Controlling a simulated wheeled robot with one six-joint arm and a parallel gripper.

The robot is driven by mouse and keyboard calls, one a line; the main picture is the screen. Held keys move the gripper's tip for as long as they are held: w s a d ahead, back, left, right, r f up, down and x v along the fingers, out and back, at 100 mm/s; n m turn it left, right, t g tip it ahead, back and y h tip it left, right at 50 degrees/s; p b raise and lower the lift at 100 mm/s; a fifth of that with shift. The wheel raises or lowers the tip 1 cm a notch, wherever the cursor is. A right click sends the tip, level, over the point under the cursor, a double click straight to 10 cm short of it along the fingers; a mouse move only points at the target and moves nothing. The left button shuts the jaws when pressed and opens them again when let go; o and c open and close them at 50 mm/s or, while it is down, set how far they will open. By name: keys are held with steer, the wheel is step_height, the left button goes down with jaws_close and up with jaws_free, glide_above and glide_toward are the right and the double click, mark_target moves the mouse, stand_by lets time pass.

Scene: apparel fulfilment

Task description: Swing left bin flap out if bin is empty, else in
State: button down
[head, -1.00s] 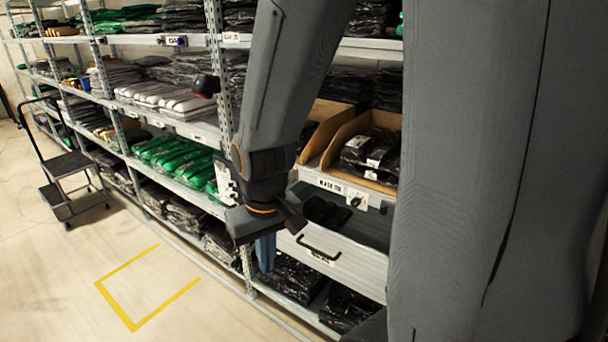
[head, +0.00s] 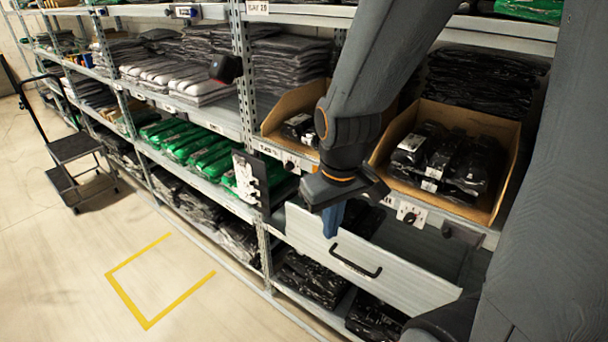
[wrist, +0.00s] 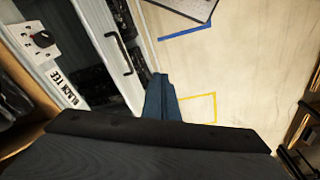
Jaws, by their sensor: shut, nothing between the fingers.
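The left cardboard bin (head: 287,103) stands on the middle shelf, partly behind my arm. Dark packages with white labels (head: 298,126) lie in it; its right part is hidden. Below it is a white plate with a dark knob (head: 291,164). A panel with white cut-out shapes (head: 250,182) stands out from the shelf edge to the left; I cannot tell whether it is the flap. My gripper (head: 333,219) is shut and empty, pointing down in front of the shelf, right of that panel. Its blue fingers (wrist: 160,99) are together in the wrist view.
A right cardboard bin (head: 510,140) holds several black packages. A pale drawer front with a black handle (head: 355,262) sits below, close to my fingers. A label reading BLACK TEE (wrist: 62,88) shows in the wrist view. A step stool (head: 75,165) stands far left; yellow-marked floor is clear.

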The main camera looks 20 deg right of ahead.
steer(key=w+a+r+n+t+h, duration=0.1)
steer(key=w+r+n, duration=0.35)
steer(key=n, duration=1.05)
steer(key=w+a+r+n+t+h, duration=0.1)
steer(key=w+a+r+n+t, duration=0.3)
steer(key=n, duration=1)
steer(key=w+d+f+g, duration=0.2)
steer(key=w+d+f, duration=0.3)
steer(key=w+f, duration=0.3)
steer(key=shift+b+x, duration=0.4)
steer(key=shift+x, duration=0.75)
steer(key=shift+d, duration=0.1)
